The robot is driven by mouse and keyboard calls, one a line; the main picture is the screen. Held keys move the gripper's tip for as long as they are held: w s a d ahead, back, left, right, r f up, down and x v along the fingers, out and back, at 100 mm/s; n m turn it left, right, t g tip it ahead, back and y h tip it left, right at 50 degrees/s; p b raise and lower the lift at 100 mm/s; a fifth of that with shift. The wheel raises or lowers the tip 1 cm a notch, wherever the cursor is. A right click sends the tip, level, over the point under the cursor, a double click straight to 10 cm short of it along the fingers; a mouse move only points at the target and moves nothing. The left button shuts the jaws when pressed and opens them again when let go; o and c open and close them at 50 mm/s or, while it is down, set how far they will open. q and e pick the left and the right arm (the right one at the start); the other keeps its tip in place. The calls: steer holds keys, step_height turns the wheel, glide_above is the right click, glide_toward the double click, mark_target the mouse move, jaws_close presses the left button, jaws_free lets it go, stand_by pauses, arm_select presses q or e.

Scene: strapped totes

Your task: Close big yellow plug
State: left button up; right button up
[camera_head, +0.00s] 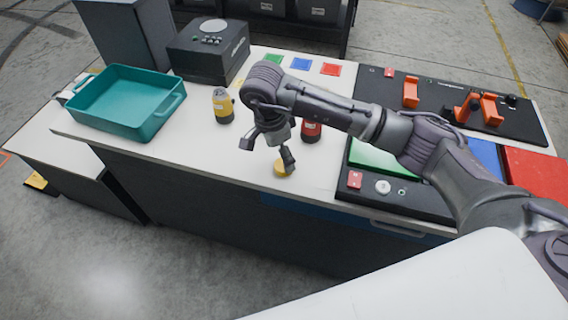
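My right gripper (268,152) hangs over the counter with its fingers spread apart and nothing visible between them. A small round yellow piece (281,169) lies on the counter near the front edge, just below the right fingertip; I cannot tell if they touch. A yellow bottle-like object (223,106) with a grey upper part stands upright to the left of the gripper. I cannot tell which of these yellow things is the plug. A red one (310,132) stands behind my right arm, its top hidden by the arm. My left gripper is not in view.
A teal tray (105,125) sits at the left end of the white counter (215,150). A black box (210,52) stands behind. Black panels with orange levers (411,92) and a red button (355,180) lie at right. Green, blue and red squares lie at the back.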

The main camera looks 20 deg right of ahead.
steer(key=f, duration=0.2)
steer(key=d+f+p, duration=0.1)
steer(key=f, duration=0.1)
steer(key=shift+w+f, duration=0.1)
steer(key=shift+f, duration=0.05)
steer(key=c, duration=0.9)
